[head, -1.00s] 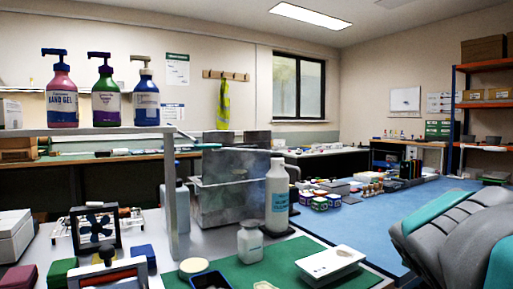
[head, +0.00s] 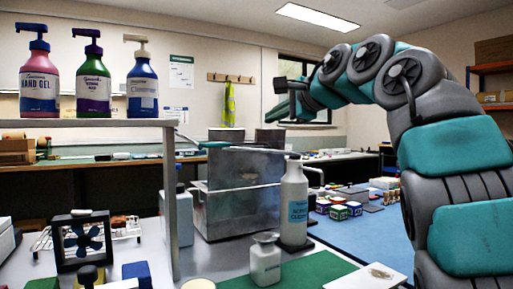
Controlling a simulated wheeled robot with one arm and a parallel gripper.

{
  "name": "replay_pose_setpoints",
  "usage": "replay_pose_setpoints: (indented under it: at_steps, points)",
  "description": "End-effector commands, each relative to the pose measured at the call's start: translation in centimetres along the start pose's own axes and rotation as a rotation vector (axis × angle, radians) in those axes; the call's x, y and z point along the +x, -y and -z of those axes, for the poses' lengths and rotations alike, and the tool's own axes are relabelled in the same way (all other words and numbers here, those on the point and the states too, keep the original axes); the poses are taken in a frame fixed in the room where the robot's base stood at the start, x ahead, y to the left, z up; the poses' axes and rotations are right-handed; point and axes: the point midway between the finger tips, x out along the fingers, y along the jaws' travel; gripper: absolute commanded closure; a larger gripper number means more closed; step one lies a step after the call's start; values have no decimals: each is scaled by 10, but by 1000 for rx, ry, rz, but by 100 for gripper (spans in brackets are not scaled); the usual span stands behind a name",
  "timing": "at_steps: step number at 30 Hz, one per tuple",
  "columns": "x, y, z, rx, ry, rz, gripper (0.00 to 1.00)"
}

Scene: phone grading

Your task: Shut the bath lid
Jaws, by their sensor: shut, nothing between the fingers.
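The bath (head: 236,214) is a grey metal box on the bench, left of the middle in the head view. Its lid (head: 243,165) appears to stand raised as an upright grey panel above the tank rim. My gripper (head: 281,100) is shut and empty, held in the air above and to the right of the lid, apart from it in the picture. The fingertips are small and dark in this view. The inside of the bath is hidden.
A white bottle (head: 294,205) stands close to the bath's right side, with a smaller white bottle (head: 265,260) in front. A shelf post (head: 171,205) rises at the left, under a shelf (head: 90,123) with 3 pump bottles. The blue mat (head: 370,240) has open room.

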Motion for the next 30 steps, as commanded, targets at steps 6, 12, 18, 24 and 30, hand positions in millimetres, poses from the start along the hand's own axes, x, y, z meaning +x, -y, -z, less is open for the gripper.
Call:
replay_pose_setpoints:
  at_steps: [6, 12, 18, 24, 30]
  points:
    - [4, -29, 25, -170, -78, -124, 100]
    - [24, -32, 27, -181, -80, -133, 100]
    - [59, -35, 29, -180, -79, -131, 100]
    - [87, -38, 33, -178, -79, -128, 100]
    - [99, -41, 34, -178, -81, -128, 100]
